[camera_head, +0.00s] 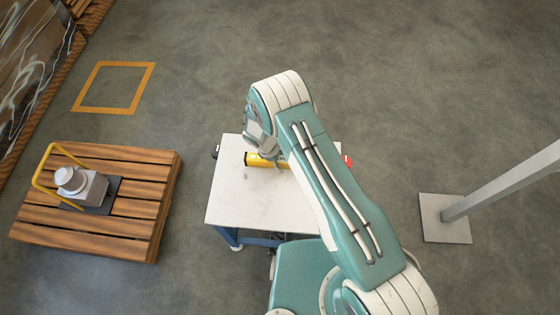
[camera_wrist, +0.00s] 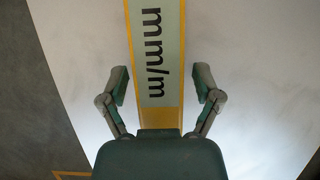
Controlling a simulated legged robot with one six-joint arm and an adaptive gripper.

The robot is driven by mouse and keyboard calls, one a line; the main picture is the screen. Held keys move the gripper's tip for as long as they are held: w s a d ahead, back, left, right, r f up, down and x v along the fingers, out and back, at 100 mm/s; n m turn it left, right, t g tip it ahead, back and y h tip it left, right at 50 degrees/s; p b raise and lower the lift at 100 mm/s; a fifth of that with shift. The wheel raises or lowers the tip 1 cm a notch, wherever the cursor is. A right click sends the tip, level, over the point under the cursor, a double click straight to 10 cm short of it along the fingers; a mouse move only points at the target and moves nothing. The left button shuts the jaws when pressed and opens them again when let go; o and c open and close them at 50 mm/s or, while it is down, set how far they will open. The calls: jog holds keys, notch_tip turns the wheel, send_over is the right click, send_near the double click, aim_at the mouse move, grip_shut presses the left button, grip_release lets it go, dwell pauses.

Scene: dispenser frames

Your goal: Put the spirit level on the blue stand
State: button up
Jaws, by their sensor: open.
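The spirit level (camera_head: 254,160) is yellow and lies on the white top of a stand (camera_head: 236,204) with a blue frame and legs. My arm hides its right part in the head view. In the wrist view the level (camera_wrist: 160,55) shows a pale face marked "mm/m" and yellow edges. My gripper (camera_wrist: 161,84) is open, with one finger on each side of the level and a gap on both sides. In the head view my gripper (camera_head: 266,158) is over the level and partly hidden by my wrist.
A wooden pallet (camera_head: 140,210) at the left carries a grey-white device (camera_head: 82,184) and a yellow hoop. A yellow square (camera_head: 114,64) is marked on the floor. A grey post with a base plate (camera_head: 432,207) stands at the right. A red part (camera_head: 347,161) shows at the stand's right edge.

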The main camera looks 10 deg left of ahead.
jog(key=shift+r, duration=0.1)
jog(key=v, duration=1.2)
jog(key=d+r+m+y, duration=0.1)
jog(key=d+r+m, duration=0.3)
jog(key=r, duration=0.6)
jog(key=d+r+m+t+y, duration=0.1)
jog(key=d+r+m, duration=0.1)
jog(key=d+r, duration=0.6)
jog(key=d+r+m+y, duration=0.1)
jog(key=d+r+m, duration=0.2)
jog(key=r, duration=0.9)
jog(key=s+d+r+m+t, duration=0.1)
jog(key=s+d+r+m, duration=0.2)
jog(key=s, duration=0.3)
jog(key=s+d+r+m+t+y, duration=0.1)
jog(key=s+d+r+m+t, duration=0.1)
jog(key=s, duration=0.5)
jog(key=s+d+r+m+t, duration=0.1)
jog(key=s+d+r+m, duration=0.3)
jog(key=s+d+r, duration=0.2)
jog(key=shift+s+d+r+m+y, duration=0.3)
jog(key=shift+s+d+r, duration=0.05)
jog(key=shift+d, duration=0.4)
